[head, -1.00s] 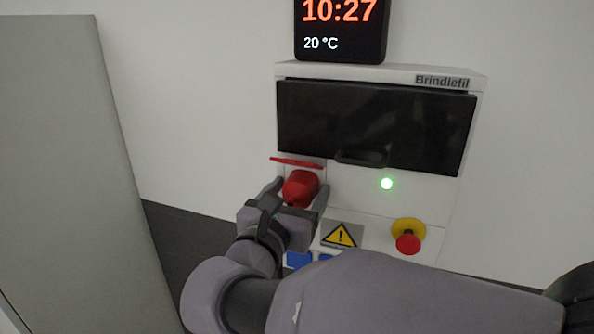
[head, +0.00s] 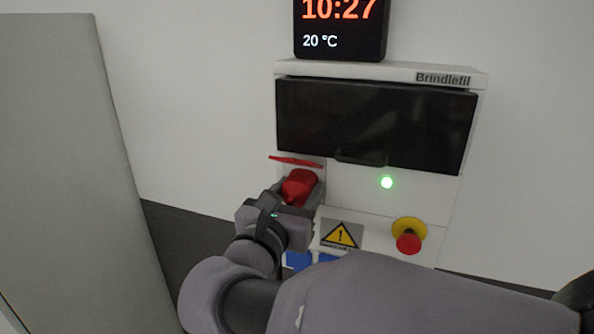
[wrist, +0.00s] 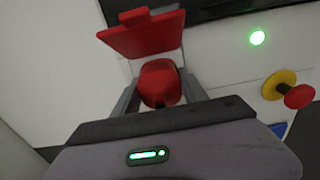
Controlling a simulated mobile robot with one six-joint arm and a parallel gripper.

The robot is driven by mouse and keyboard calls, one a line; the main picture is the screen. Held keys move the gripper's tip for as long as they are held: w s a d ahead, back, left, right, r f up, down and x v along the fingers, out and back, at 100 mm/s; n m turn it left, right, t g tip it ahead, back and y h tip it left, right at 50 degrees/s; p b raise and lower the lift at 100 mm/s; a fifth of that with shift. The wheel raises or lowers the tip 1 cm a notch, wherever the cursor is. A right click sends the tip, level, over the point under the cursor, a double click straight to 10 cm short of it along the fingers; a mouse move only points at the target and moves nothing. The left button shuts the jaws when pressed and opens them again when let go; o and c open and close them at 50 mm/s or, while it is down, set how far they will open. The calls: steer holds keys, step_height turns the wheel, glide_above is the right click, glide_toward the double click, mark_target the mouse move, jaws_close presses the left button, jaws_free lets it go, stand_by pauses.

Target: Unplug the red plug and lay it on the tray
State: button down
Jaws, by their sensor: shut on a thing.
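The red plug (head: 299,186) is at the left of the wall unit's front, just under a raised red flap (head: 296,161). In the wrist view the plug (wrist: 160,82) shows between my fingers, with the red flap (wrist: 141,36) tilted up above it. My gripper (head: 300,190) is shut on the plug, one finger on each side. The plug's far end and the socket face are hidden, so I cannot tell whether it is still seated. I see no tray in either view.
The wall unit (head: 430,190) has a dark panel (head: 375,122), a lit green lamp (head: 387,183), a red stop button (head: 408,242) on a yellow base and a warning sign (head: 341,235). A clock (head: 341,28) hangs above. A grey panel (head: 60,150) stands at the left.

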mark_target(290, 202)
steer(key=shift+s+f, duration=0.1)
steer(key=shift+s, duration=0.05)
steer(key=shift+v, duration=2.9)
steer(key=shift+p+v, duration=0.6)
steer(key=shift+v, duration=1.9)
